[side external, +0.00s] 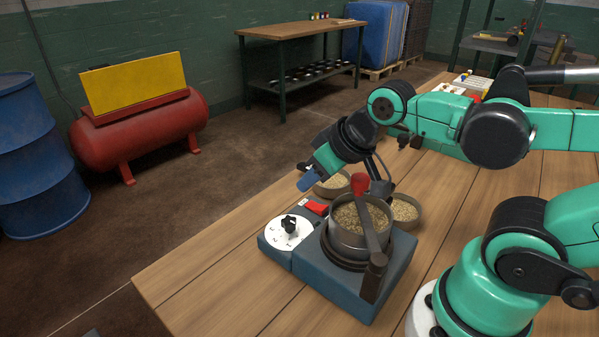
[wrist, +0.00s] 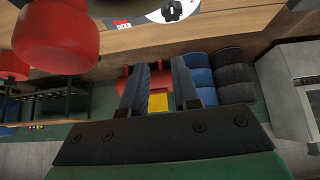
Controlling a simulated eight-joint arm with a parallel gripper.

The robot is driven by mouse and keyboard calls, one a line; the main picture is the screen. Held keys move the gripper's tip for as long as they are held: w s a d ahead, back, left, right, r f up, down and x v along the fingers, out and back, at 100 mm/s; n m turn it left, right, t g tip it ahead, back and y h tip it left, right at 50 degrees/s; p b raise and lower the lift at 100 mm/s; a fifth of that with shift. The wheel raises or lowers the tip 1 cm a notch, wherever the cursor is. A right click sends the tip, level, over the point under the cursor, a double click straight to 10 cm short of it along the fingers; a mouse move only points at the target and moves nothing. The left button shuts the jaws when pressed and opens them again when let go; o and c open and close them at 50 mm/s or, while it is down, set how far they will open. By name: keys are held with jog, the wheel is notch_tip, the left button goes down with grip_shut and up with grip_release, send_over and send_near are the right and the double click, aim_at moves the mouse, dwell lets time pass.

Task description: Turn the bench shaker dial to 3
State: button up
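The bench shaker (side external: 345,296) is a blue-grey box on the wooden table. Its white dial (side external: 280,237) with a black knob (side external: 289,224) is on the left part of its top; the dial's numbers are too small to read. In the wrist view the dial (wrist: 153,13) and knob (wrist: 172,10) are cut off at the top edge. My gripper (side external: 306,183) is above and behind the dial, apart from it, with blue fingers pointing down left. In the wrist view my gripper (wrist: 163,75) is open, with an empty gap between its fingers.
A red switch (side external: 316,207) sits beside the dial. A grain-filled pan (side external: 346,240) and a red-knobbed lever (side external: 361,184) stand close to the right. Bowls of grain (side external: 404,210) sit behind. The table in front left of the shaker is clear.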

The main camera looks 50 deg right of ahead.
aim_at(289, 220)
jog(key=o, duration=0.3)
jog(key=shift+w+a+n+g, duration=0.1)
jog(key=shift+w+n+g, duration=0.15)
jog(key=shift+n, duration=0.45)
jog(key=shift+o, duration=0.8)
jog(key=shift+w+a+n+g, duration=0.15)
jog(key=shift+n+g, duration=0.3)
jog(key=shift+n, duration=0.65)
jog(key=n+g, duration=0.1)
jog(key=n, duration=0.2)
jog(key=w+f+n+g, duration=0.1)
jog(key=n+g, duration=0.1)
jog(key=n, duration=0.2)
jog(key=w+a+f+n+g, duration=0.1)
jog(key=n, duration=0.3)
jog(key=shift+w+a, duration=0.1)
jog(key=shift+w, duration=0.05)
jog(key=n, duration=0.1)
jog(key=n+g, duration=0.1)
jog(key=shift+w+a+f+n, duration=0.15)
jog(key=shift+w+f+n, duration=0.05)
jog(key=shift+f+n, duration=0.2)
jog(key=shift+f+g, duration=0.3)
jog(key=shift+f, duration=2.55)
grip_shut()
